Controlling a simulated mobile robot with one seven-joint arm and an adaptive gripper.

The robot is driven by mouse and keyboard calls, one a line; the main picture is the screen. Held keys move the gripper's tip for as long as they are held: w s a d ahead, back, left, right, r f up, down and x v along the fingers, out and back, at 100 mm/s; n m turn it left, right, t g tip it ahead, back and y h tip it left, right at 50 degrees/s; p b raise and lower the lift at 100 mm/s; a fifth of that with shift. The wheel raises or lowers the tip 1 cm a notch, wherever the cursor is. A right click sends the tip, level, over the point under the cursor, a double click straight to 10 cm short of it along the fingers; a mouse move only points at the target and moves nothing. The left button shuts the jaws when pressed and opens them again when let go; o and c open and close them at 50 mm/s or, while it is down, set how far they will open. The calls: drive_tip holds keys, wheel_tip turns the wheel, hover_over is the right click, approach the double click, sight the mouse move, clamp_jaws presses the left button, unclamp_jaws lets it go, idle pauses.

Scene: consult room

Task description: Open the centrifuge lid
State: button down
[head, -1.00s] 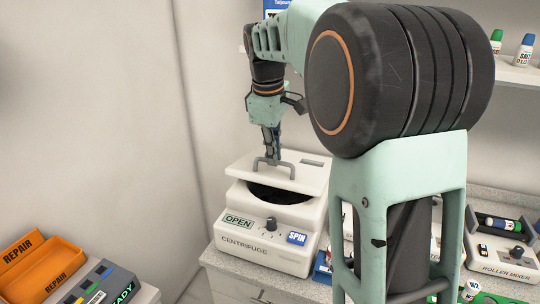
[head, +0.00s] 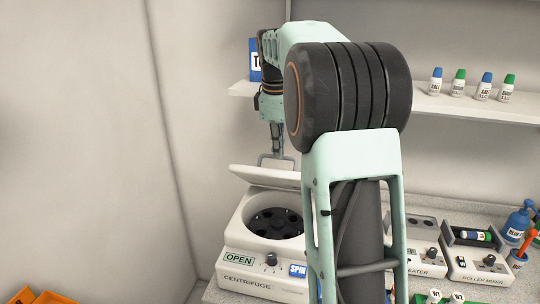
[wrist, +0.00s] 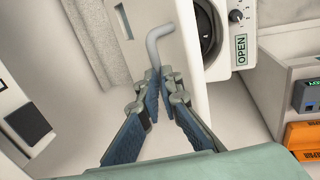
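The white centrifuge (head: 235,262) stands on the counter in the head view, with an OPEN label and a SPIN label on its front. Its lid (head: 262,179) is raised and tilted at the back, and the dark rotor (head: 275,222) shows in the bowl. My gripper (head: 277,150) is at the grey lid handle (head: 265,162), above the lid. In the wrist view my gripper (wrist: 158,71) has its fingertips closed around the handle (wrist: 158,35). The lid (wrist: 140,15) and part of the bowl (wrist: 207,30) show beyond it. My arm hides the centrifuge's right side.
The wall shelf (head: 440,101) with several small bottles is behind my arm. A roller mixer (head: 478,262) and a blue bottle (head: 518,222) stand on the counter at right. Orange bins (head: 35,297) are at the lower left; they also show in the wrist view (wrist: 303,138).

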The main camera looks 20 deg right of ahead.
drive_tip(key=shift+w+d, duration=1.05)
drive_tip(key=c, duration=2.6)
unclamp_jaws()
drive_tip(key=o, duration=0.5)
drive_tip(key=shift+w, duration=0.1)
drive_tip(key=shift+o, duration=0.3)
drive_tip(key=shift+w+d+f, duration=0.15)
drive_tip(key=shift+w+f, duration=0.05)
drive_tip(key=shift+w, duration=0.15)
drive_tip(key=shift+r, duration=0.1)
drive_tip(key=shift+r, duration=0.1)
